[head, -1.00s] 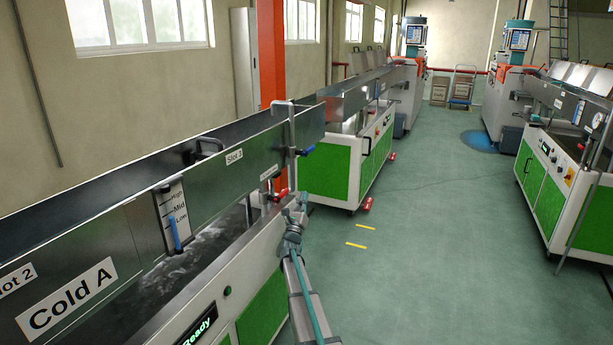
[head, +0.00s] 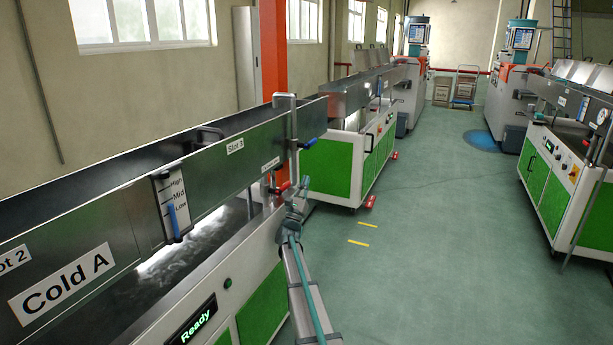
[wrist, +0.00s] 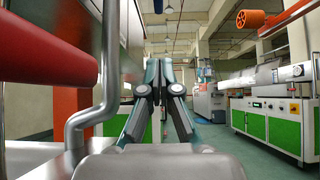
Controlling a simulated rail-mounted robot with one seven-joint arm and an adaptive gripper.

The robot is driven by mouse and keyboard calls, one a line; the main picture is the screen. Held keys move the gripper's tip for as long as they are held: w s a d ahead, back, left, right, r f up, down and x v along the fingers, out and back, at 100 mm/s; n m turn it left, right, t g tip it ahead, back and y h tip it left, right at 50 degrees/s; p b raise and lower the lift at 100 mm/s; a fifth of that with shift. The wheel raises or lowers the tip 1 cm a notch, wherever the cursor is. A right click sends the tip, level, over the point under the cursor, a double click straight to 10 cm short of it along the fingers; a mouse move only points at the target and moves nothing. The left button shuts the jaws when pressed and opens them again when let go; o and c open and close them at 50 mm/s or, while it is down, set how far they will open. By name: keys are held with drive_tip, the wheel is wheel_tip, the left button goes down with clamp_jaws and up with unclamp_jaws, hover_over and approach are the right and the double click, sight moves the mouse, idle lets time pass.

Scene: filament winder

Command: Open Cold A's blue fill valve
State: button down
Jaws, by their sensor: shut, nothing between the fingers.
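Cold A is the long steel trough on the left, with its Cold A label (head: 62,284) in the head view. The blue fill valve handle (head: 307,143) sticks out to the right from the upright pipe (head: 292,125) at the trough's far end. My gripper (head: 304,186) is below the blue handle, apart from it, just right of the red handle (head: 282,187). In the wrist view my gripper (wrist: 162,66) is shut and empty, its fingertips together. A large red bar (wrist: 45,55), likely the red handle, lies close at left. I cannot make out the blue handle there.
The bent grey pipe (wrist: 108,85) stands close left of my fingers in the wrist view. Another green-panelled trough unit (head: 350,165) stands beyond. The floor to the right is clear.

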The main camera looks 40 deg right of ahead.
sight(315, 143)
drive_tip(key=w+d+r, duration=0.3)
drive_tip(key=d+r, duration=0.2)
drive_tip(key=r, duration=0.5)
drive_tip(key=shift+d+b, duration=0.15)
drive_tip(key=shift+b, duration=0.15)
drive_tip(key=shift+w+b, duration=0.1)
drive_tip(key=shift+b, duration=0.2)
